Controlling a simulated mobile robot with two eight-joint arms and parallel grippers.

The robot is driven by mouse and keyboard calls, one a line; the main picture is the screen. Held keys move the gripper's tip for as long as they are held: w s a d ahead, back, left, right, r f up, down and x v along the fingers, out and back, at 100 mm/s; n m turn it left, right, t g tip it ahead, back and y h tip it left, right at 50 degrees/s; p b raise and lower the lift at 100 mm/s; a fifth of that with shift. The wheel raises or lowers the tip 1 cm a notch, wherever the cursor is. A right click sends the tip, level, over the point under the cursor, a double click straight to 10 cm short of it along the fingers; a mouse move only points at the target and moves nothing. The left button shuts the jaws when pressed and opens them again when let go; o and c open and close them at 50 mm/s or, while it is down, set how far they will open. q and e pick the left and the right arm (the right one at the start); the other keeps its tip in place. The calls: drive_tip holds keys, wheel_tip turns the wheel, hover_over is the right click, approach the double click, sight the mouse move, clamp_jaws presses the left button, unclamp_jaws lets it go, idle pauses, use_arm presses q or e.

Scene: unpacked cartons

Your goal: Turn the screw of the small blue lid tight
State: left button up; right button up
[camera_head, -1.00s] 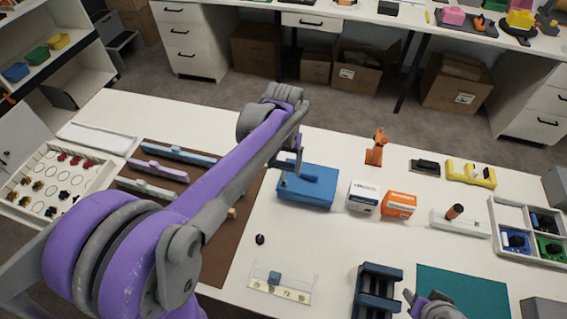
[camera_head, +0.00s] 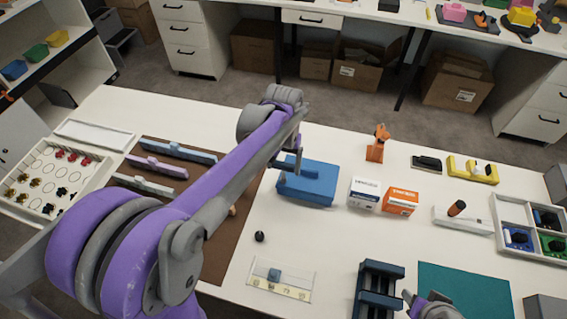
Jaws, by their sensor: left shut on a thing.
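The blue box (camera_head: 318,190) with its blue lid stands on the white table, right of the brown mat. My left gripper (camera_head: 284,168) reaches down at the box's left end. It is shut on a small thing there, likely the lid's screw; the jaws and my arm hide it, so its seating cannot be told. My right gripper (camera_head: 428,299) shows only partly at the bottom edge, by the teal mat, away from the box. Its jaws are not clear.
A white-blue carton (camera_head: 364,194) and an orange carton (camera_head: 400,202) stand right of the box. An orange stand (camera_head: 377,146) is behind them. A small black knob (camera_head: 259,236) and a dark blue rack (camera_head: 377,292) are in front. Bare table lies between.

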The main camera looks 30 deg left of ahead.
use_arm(q)
drive_tip(key=shift+f, duration=0.2)
drive_tip(key=m, duration=1.4)
drive_tip(key=shift+n, duration=0.8)
drive_tip(key=shift+r, duration=0.2)
drive_tip(key=shift+r+p, duration=1.45)
drive_tip(key=shift+r, duration=0.65)
